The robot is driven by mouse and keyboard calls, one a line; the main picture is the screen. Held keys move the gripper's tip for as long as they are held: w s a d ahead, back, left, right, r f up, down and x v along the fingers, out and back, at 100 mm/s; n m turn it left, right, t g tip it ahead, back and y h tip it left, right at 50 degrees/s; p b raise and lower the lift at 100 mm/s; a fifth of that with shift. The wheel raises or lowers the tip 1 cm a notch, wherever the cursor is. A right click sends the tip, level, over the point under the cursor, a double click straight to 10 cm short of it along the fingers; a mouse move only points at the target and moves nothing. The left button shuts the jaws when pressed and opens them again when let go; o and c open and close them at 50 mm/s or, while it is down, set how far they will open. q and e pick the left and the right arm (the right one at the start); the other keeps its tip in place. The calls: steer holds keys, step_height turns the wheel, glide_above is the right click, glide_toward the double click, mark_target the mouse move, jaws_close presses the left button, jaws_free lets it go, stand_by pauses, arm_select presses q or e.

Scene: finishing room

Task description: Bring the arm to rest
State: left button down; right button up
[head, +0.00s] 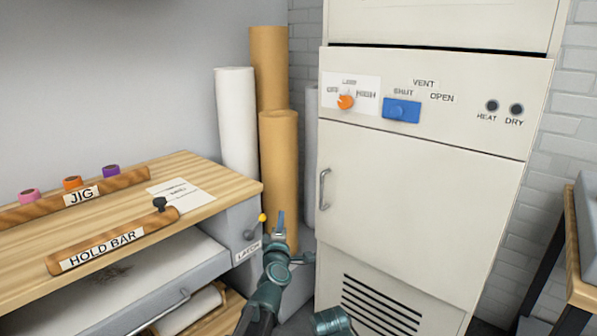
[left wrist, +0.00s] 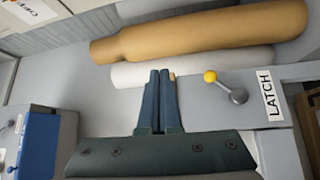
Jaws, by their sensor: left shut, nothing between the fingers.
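My left gripper (head: 281,222) is in the lower middle of the head view, in front of the paper rolls, between the wooden bench and the cream cabinet. It points up and away. In the left wrist view its two fingers (left wrist: 163,75) lie together with nothing between them. A latch lever with a yellow knob (left wrist: 210,76) is to the right of the fingertips there, apart from them. In the head view the yellow knob (head: 262,217) is just left of the gripper. My right gripper does not show.
The cream cabinet (head: 420,190) stands at right, with an orange knob (head: 346,102), a blue vent slider (head: 401,109) and a door handle (head: 323,189). The bench (head: 150,190) is at left, bearing the hold bar (head: 112,243). Tall rolls (head: 279,165) stand behind. Another bench edge (head: 577,250) is far right.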

arm_select(q)
steer(key=s+d+f+m+g+h, duration=0.25)
steer(key=s+f+m+g, duration=0.25)
steer(key=f+m, duration=0.25)
steer(key=s+d+f+m+g+h, duration=0.1)
steer(key=s+f+m+g+h, duration=0.2)
steer(key=s+f+m+g, duration=0.4)
steer(key=s+a+f+m+g+y, duration=0.1)
steer(key=s+a+f+g+y, duration=0.2)
steer(key=s+a+f, duration=0.4)
steer(key=s+a+f+m+g+y, duration=0.25)
steer(key=s+a+g, duration=0.2)
steer(key=s, duration=0.45)
steer(key=s+d+m, duration=0.3)
steer(key=s+d, duration=0.3)
steer(key=d, duration=0.5)
step_height(320, 180, up, 35)
steer(key=p, duration=3.4)
steer(key=shift+d+f+y+p, duration=0.15)
steer(key=shift+f+y+p, duration=0.05)
steer(key=shift+y+p, duration=0.15)
steer(key=c, duration=1.6)
jaws_free()
steer(key=shift+w, duration=0.1)
